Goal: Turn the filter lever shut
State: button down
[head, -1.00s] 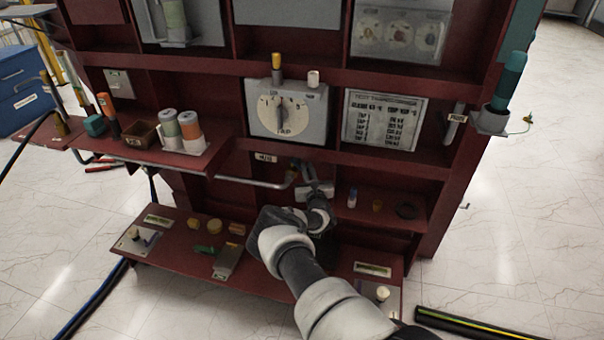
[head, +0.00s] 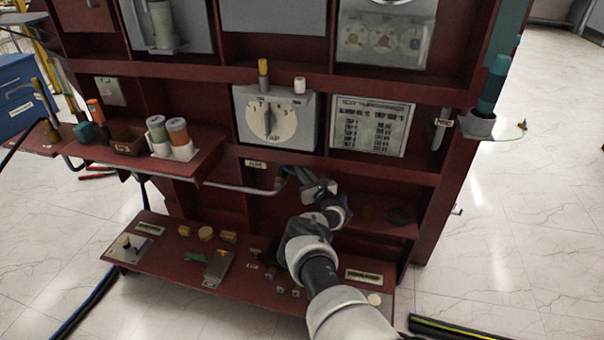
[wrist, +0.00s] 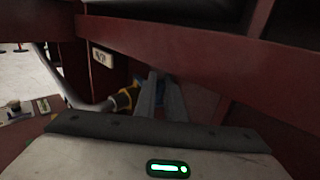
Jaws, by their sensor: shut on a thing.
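A brass-yellow valve fitting (wrist: 125,98) sits at the end of a grey pipe in the wrist view, left of my fingers. In the head view the fitting (head: 280,178) shows at the pipe's right end, under the dial box. My gripper (head: 296,174) reaches in beside it from the lower right. In the wrist view my gripper (wrist: 162,97) has its two fingers close together, shut on the filter lever right beside the fitting. The lever itself is mostly hidden by the fingers, and its exact angle cannot be told.
A red shelf edge (wrist: 175,45) runs close above my gripper. The grey pipe (head: 235,187) runs left from the valve. A dial box (head: 272,120) is above. A lower red shelf (head: 165,262) holds several small parts. A small label (wrist: 102,57) is above the pipe.

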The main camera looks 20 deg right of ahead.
jog(key=c, duration=1.8)
grip_release()
jog(key=s+p, duration=0.2)
jog(key=s, duration=0.3)
jog(key=s+d+p, duration=0.1)
jog(key=s+p, duration=0.1)
jog(key=s, duration=0.4)
jog(key=s+d+p, duration=0.1)
jog(key=s+p, duration=0.1)
jog(key=s, duration=0.4)
jog(key=shift+s+d, duration=0.1)
jog(key=shift+s, duration=0.05)
